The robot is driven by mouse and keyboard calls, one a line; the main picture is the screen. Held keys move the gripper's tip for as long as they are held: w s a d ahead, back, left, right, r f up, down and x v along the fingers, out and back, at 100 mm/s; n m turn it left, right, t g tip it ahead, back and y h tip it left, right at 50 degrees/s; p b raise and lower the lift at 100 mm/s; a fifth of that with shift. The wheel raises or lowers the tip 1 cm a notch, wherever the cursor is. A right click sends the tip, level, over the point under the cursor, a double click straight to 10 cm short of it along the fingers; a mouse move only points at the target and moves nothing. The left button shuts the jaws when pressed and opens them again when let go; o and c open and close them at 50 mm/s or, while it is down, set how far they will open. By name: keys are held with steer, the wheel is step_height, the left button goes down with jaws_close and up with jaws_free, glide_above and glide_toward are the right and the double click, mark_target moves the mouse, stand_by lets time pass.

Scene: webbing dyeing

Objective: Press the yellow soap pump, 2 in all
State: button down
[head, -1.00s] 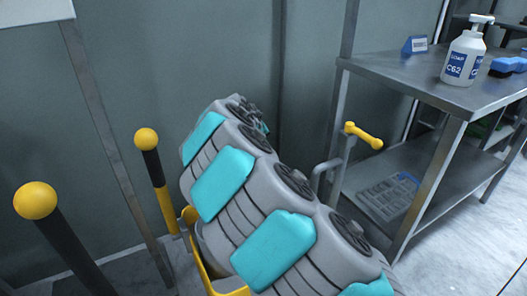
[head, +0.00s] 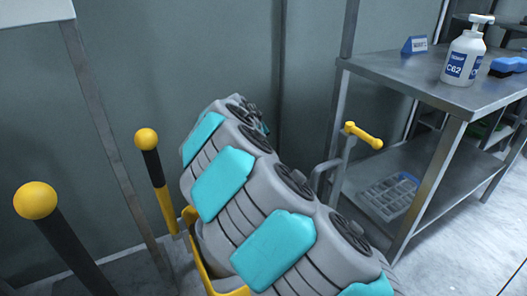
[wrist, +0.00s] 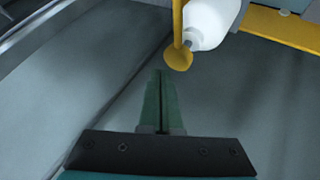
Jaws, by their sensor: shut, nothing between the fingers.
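In the wrist view, my gripper (wrist: 160,76) has two green fingers closed together with nothing between them. Ahead of the fingertips is a yellow part (wrist: 178,57) with a rounded end, beside a white bottle-like container (wrist: 208,20) cut off by the top edge. The fingertips look apart from both. I cannot tell whether this yellow part is the pump's head. In the head view, a white soap bottle (head: 463,62) with a white pump top and a blue label marked C62 stands on a metal table. My gripper is outside the head view.
The metal table (head: 400,75) also holds a blue brush (head: 508,66) and a small blue sign (head: 414,45). A grey tray (head: 388,196) lies on its lower shelf. A yellow handle (head: 363,135) stands beside the table. Yellow-topped posts (head: 36,200) stand at the left.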

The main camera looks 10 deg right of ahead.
steer(key=shift+f, duration=0.1)
steer(key=shift+f, duration=0.3)
steer(key=shift+f+b, duration=0.65)
steer(key=shift+f, duration=0.3)
stand_by(1.1)
steer(key=shift+r, duration=0.15)
steer(key=shift+r+p, duration=0.4)
steer(key=shift+r, duration=0.8)
steer(key=shift+r+p, duration=0.8)
steer(key=shift+r, duration=1.7)
